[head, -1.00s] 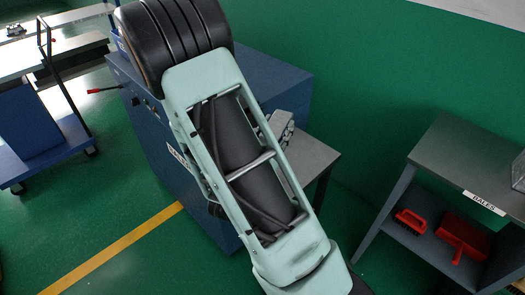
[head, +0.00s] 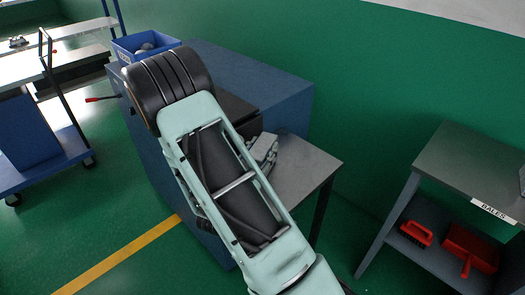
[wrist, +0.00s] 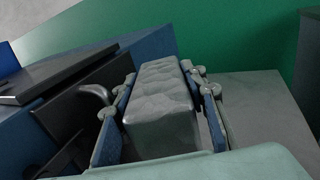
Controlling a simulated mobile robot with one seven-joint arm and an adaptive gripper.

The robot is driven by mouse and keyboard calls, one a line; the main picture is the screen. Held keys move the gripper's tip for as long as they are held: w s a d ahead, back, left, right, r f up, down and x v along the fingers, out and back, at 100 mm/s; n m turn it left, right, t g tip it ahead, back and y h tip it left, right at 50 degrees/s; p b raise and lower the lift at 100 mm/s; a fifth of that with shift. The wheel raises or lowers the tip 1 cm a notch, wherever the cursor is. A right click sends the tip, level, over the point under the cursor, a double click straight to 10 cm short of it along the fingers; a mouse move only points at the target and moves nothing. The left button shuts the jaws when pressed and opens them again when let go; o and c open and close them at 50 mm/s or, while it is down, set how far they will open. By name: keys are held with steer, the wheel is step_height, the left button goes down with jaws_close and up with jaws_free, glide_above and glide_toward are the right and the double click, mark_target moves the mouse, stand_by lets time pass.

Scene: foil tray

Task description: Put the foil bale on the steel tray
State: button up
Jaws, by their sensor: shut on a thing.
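The foil bale (wrist: 160,100) is a crumpled silver-grey block. In the wrist view it sits between the two blue-padded fingers of my gripper (wrist: 165,115), which is shut on it. In the head view my arm covers most of the gripper; only some grey parts of it (head: 264,150) show, close to the side of the blue machine, and I cannot tell the bale apart there. The bale appears beside the machine's dark opening, with a grey side table to its right. I cannot make out a separate steel tray in either view.
The blue machine (head: 255,75) stands behind my arm, with the grey side table (head: 307,165) against it. At right is a bench labelled BALES (head: 465,165), its visible top mostly clear, with red brushware (head: 470,247) below. A blue bin (head: 145,45) and a cart (head: 40,145) are at left.

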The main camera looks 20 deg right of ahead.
steer(key=shift+f, duration=0.25)
steer(key=shift+f, duration=0.15)
steer(key=o, duration=1.1)
steer(key=shift+o, duration=0.2)
steer(key=shift+r, duration=0.2)
steer(key=v, duration=1.2)
steer(key=shift+f, duration=0.1)
